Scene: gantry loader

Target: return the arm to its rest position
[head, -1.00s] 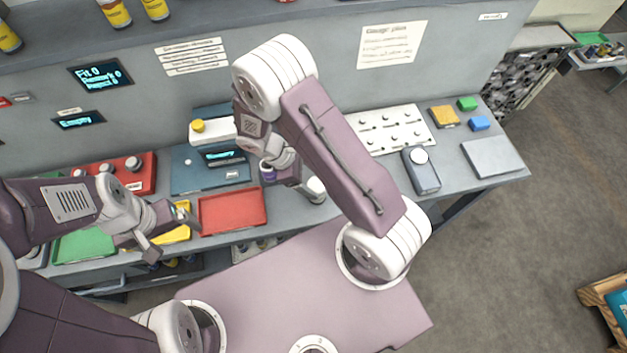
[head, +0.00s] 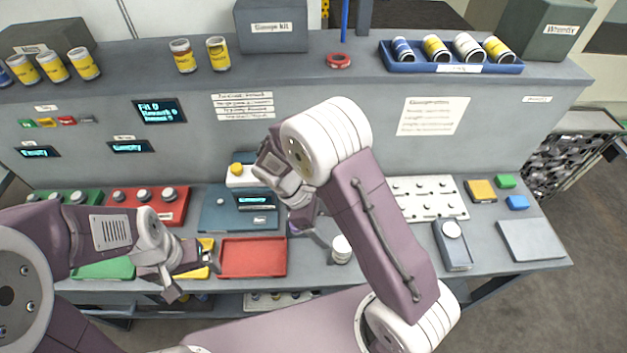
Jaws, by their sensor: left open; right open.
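My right arm rises from my base and bends back down at a white elbow. My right gripper (head: 312,232) hangs above the bench, to the right of the blue-grey gauge station (head: 223,217), and is open with nothing seen in it. My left arm comes in from the left. My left gripper (head: 193,273) is open and empty, in front of the yellow tray (head: 208,247) and to the left of the red tray (head: 252,258). The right gripper's fingers are partly hidden by its own wrist and arm.
A white-topped cylinder (head: 342,250) stands close to the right gripper. A grey device (head: 452,246), a white peg board (head: 428,198) and a grey pad (head: 531,240) lie further right. The shelf above holds several cans and a blue tray (head: 450,64).

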